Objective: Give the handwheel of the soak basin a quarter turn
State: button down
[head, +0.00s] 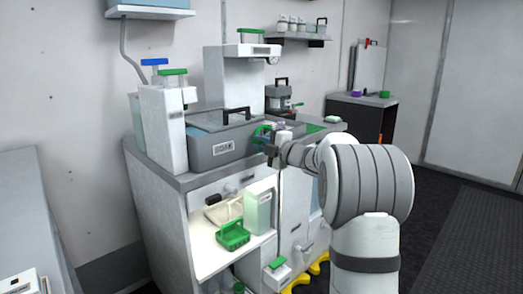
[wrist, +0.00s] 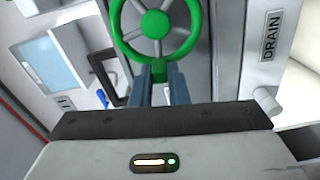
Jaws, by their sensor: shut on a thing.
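The soak basin (head: 220,148) is a grey box with a lid and a label that seems to read SOAK, on the worktop in the head view. Its green handwheel (head: 261,131) is on the right end, partly hidden by my gripper (head: 271,148). In the wrist view the handwheel (wrist: 158,28) shows a round rim, spokes and a hub, with its top cut off. My gripper's two blue-grey fingers (wrist: 161,82) are shut on the near, lower part of the rim.
A white panel marked DRAIN (wrist: 270,38) stands right of the wheel in the wrist view. A white dispenser (head: 163,125) stands left of the basin. A green basket (head: 232,235) is on the shelf below. The dark floor (head: 465,225) at right is clear.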

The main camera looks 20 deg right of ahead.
jog(key=shift+f+n+b, duration=0.5)
jog(key=shift+n+b, duration=0.15)
jog(key=shift+n, duration=0.05)
jog(key=c, duration=1.4)
grip_release()
jog(key=shift+r, duration=0.1)
jog(key=shift+s, duration=0.15)
jog(key=p+v, duration=0.1)
jog(key=v, duration=0.6)
jog(key=shift+s+d, duration=0.2)
jog(key=shift+s, duration=0.05)
